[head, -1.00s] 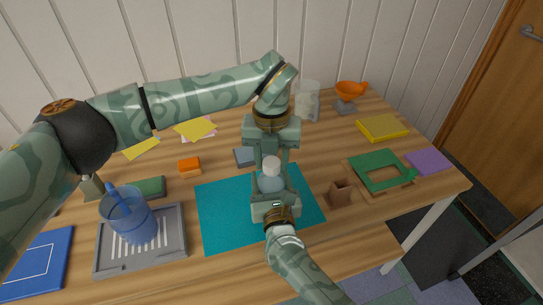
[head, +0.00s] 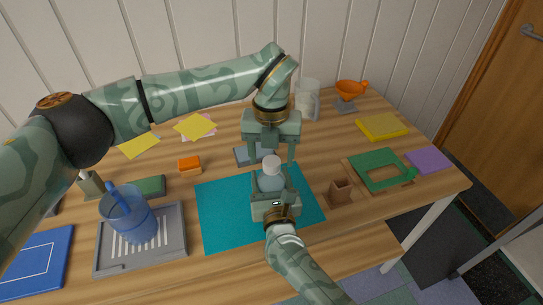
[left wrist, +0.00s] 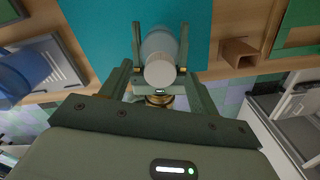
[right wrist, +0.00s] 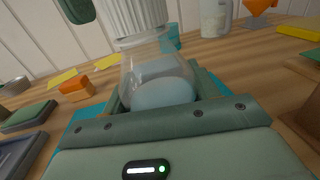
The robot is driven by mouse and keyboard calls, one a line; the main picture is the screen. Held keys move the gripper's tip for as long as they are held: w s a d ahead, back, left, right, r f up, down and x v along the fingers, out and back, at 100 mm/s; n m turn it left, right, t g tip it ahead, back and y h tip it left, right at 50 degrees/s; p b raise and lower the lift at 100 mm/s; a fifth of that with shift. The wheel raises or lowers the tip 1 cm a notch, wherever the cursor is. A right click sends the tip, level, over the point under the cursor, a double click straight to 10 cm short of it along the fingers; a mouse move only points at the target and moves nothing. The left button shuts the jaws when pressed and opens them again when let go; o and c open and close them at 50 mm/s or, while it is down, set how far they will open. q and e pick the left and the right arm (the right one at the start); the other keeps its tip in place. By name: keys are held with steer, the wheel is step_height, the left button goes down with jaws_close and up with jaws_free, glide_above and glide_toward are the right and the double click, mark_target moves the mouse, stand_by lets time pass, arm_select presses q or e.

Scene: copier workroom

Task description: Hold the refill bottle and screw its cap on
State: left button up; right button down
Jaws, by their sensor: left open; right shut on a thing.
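The refill bottle (head: 271,183) stands upright over the teal mat, clear with pale blue liquid in the right wrist view (right wrist: 160,85). My right gripper (head: 273,190) is shut on its body from the front. The white ribbed cap (right wrist: 133,17) sits on top of the bottle; it also shows in the head view (head: 271,162). I cannot tell how tightly it is threaded. My left gripper (head: 271,156) is open above, pointing down, with a finger on each side of the cap. In the left wrist view the cap (left wrist: 160,74) lies between the spread fingers, with gaps beside it.
The teal mat (head: 225,215) lies beneath. A grey tray (head: 110,262) with a blue pitcher (head: 130,215) is at left. A small brown box (head: 340,193) and a green frame (head: 372,178) are at right. An orange block (head: 189,165) lies behind left.

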arm_select(q)
step_height(320, 180, up, 11)
stand_by(0.3)
arm_select(e)
steer(key=shift+c, duration=1.6)
jaws_free()
arm_select(q)
steer(key=r+p, duration=0.2)
steer(key=r, duration=0.1)
steer(key=shift+s, duration=0.2)
arm_select(e)
steer(key=s+d, duration=0.2)
steer(key=s, duration=1.4)
steer(key=shift+d, duration=0.2)
arm_select(q)
steer(key=shift+r, duration=0.1)
